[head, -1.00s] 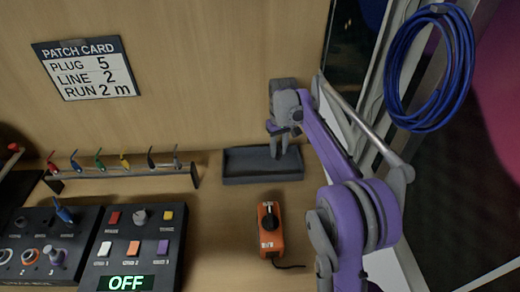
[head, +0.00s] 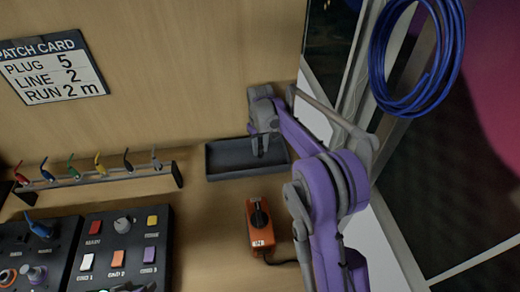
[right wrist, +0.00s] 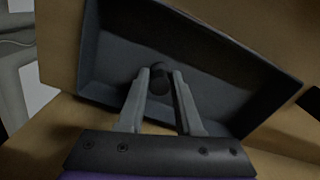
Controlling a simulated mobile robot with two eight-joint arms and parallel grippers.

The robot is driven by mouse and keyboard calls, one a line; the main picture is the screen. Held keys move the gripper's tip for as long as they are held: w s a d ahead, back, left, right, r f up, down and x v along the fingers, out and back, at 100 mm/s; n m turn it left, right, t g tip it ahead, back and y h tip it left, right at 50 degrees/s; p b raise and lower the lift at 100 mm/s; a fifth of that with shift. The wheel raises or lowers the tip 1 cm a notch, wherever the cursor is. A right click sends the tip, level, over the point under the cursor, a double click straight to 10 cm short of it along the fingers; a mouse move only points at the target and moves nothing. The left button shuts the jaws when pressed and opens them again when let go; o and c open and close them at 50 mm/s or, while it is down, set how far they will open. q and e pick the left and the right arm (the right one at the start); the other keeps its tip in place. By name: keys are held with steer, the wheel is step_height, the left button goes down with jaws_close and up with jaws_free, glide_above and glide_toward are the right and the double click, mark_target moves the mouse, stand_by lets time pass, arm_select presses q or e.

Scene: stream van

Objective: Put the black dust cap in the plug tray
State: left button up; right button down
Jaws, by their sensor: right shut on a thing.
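The plug tray (head: 224,163) is a shallow dark grey tray on the wooden desk against the back panel. My right gripper (head: 259,153) points down over it in the head view. In the right wrist view, my right gripper (right wrist: 160,76) is shut on the black dust cap (right wrist: 160,79), a small dark cylinder between its fingertips. The tray (right wrist: 235,72) spreads out behind the cap there. I cannot tell whether the cap touches the tray floor. The cap is too small to make out in the head view. My left gripper is not in view.
An orange box with a black knob (head: 260,226) stands just in front of the tray. A rack of coloured plugs (head: 105,177) and a dark button panel (head: 118,250) are to the left. A blue cable coil (head: 415,60) hangs at upper right.

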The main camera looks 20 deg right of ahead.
mark_target(260, 147)
steer(key=shift+f, duration=0.4)
steer(key=shift+f, duration=0.2)
steer(key=c, duration=0.6)
jaws_free()
step_height(260, 147, up, 12)
steer(key=shift+r+p, duration=0.25)
steer(key=shift+p, duration=0.1)
